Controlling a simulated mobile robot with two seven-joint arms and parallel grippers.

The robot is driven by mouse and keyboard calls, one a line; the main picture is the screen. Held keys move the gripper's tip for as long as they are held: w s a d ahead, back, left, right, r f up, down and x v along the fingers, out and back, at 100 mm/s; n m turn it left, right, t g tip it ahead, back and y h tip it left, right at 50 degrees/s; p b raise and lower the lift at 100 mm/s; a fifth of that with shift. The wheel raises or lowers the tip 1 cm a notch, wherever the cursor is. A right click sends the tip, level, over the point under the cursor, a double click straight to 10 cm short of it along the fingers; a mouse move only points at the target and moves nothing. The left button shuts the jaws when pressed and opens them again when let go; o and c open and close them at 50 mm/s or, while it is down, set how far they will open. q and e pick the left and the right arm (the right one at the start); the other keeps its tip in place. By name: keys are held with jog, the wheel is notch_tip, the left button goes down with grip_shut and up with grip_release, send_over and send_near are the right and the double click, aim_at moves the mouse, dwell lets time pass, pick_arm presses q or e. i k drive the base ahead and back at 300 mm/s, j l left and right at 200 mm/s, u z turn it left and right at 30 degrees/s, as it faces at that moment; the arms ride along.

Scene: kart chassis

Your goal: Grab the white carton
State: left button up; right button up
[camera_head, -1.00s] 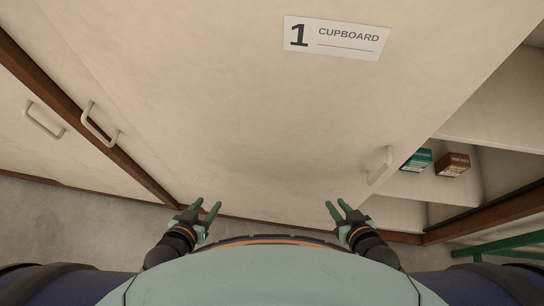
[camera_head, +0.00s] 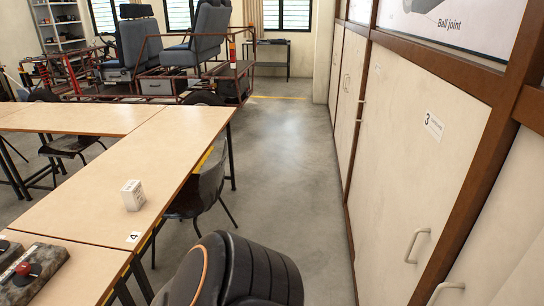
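A small white carton (camera_head: 133,195) stands upright on the near part of a light wooden table (camera_head: 170,165), left of the middle of the view. Dark print shows faintly on it. It stands near the table's right edge, a little behind a label with the number 4. Neither of my grippers shows in the view now. A dark rounded part of my own body fills the bottom middle, well short of the carton.
A black chair (camera_head: 202,185) stands at the table's right side. A clear floor aisle (camera_head: 285,170) runs between the tables and the cupboards (camera_head: 405,150) on the right. A kart chassis (camera_head: 165,75) stands at the back left. A grey block with a red knob (camera_head: 25,272) lies front left.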

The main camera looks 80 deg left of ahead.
aim_at(133, 194)
jog(key=u, duration=4)
jog(key=i+l+u, duration=0.1)
jog(key=u, duration=0.25)
jog(key=l+u, duration=0.45)
jog(key=u, duration=0.25)
jog(key=l+u, duration=0.25)
jog(key=l, duration=0.2)
jog(key=l+u, duration=0.25)
jog(key=l, duration=0.2)
jog(key=l+u, duration=0.1)
jog(key=l, duration=0.35)
jog(key=k+l+u, duration=0.1)
jog(key=l, duration=0.35)
jog(key=l+u, duration=0.1)
jog(key=l, duration=0.35)
jog(key=k+l+u, duration=0.1)
jog(key=l, duration=0.35)
jog(key=k, duration=0.05)
